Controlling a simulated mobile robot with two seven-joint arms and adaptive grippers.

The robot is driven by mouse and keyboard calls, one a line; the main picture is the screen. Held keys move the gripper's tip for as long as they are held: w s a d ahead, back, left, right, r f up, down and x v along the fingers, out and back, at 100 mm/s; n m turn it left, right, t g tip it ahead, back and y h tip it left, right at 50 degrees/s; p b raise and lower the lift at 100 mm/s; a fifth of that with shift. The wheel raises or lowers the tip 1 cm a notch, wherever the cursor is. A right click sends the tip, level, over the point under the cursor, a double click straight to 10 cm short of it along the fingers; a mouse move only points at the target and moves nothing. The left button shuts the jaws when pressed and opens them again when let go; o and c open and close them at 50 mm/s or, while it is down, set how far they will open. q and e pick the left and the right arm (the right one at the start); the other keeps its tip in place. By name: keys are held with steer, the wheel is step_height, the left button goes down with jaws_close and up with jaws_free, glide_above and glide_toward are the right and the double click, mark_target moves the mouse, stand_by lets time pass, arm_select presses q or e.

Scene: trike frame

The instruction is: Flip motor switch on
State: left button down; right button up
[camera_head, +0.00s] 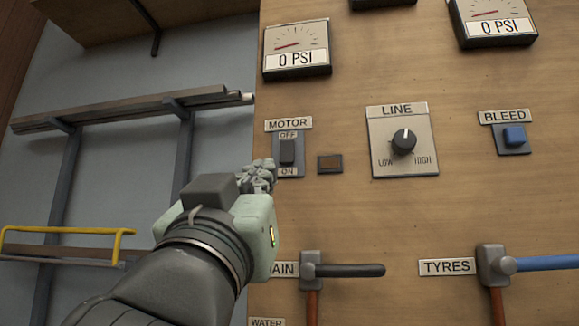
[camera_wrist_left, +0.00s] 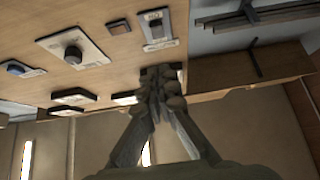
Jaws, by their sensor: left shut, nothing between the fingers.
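The motor switch (camera_head: 287,152) is a dark rocker on a grey plate, under a MOTOR label (camera_head: 288,125), with OFF above it and ON below. Its plate also shows in the left wrist view (camera_wrist_left: 158,27). My left gripper (camera_head: 262,172) is shut and empty, just left of the switch plate's lower part in the head view. In the left wrist view its fingertips (camera_wrist_left: 160,75) are together near the panel. Whether they touch the panel or the plate I cannot tell. The rocker's exact tilt is unclear. My right gripper is not in view.
The wooden panel (camera_head: 360,225) also carries a small dark indicator (camera_head: 330,163), a LINE knob (camera_head: 404,141), a blue BLEED button (camera_head: 514,136) and gauges reading 0 PSI (camera_head: 296,50). Below are a black-handled valve (camera_head: 345,270) and a blue-handled one (camera_head: 545,262). A rack (camera_head: 120,108) stands left.

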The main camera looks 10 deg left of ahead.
arm_select(q)
steer(key=p, duration=0.2)
glide_toward(286, 154)
step_height(286, 154, up, 3)
steer(key=w, duration=0.2)
steer(key=w+r+p, duration=0.1)
steer(key=shift+w, duration=0.4)
steer(key=shift+w+d, duration=0.1)
steer(key=shift+w, duration=0.3)
steer(key=shift+f, duration=0.1)
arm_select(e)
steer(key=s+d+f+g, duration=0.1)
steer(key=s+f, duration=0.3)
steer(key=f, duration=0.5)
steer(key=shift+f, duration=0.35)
